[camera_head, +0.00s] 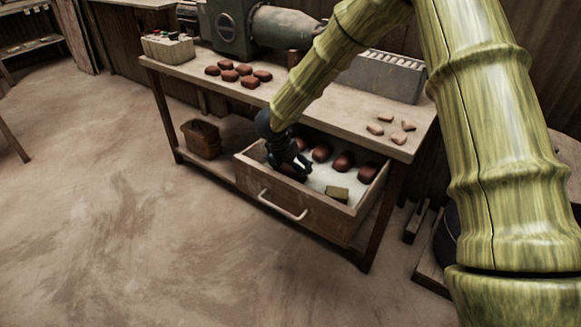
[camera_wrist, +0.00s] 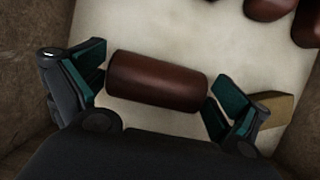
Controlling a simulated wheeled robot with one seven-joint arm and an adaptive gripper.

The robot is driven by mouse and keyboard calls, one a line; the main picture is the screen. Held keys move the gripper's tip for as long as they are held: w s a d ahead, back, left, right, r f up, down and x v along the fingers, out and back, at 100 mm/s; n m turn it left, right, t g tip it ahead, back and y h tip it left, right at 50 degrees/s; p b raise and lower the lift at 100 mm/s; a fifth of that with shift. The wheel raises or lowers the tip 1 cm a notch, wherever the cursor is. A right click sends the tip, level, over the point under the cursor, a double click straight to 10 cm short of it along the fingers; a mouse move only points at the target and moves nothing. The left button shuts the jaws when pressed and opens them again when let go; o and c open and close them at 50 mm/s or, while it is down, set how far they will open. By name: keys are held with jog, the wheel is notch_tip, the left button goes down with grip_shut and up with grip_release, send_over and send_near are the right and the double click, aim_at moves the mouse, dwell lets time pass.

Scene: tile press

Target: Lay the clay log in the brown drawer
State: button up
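The brown drawer (camera_head: 325,220) is pulled out from under the workbench, with a pale floor inside. A reddish-brown clay log (camera_wrist: 157,81) lies over that floor in the wrist view, between the two fingers of my gripper (camera_wrist: 158,84). The fingers are spread wide, one at each end of the log, with little or no gap; firm contact is not clear. In the head view my gripper (camera_head: 295,168) reaches down into the left part of the drawer and hides this log.
Other brown clay logs (camera_head: 343,161) lie along the drawer's back, and a tan block (camera_head: 337,193) near its front right. The workbench (camera_head: 330,118) above carries brown pieces (camera_head: 229,75), small tan pieces (camera_head: 387,117) and a green machine (camera_head: 232,25). A brown bin (camera_head: 201,139) stands on the lower shelf.

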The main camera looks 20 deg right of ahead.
jog(key=p+v, duration=0.2)
jog(key=v, duration=1)
jog(key=shift+r, duration=0.1)
dwell(1.2)
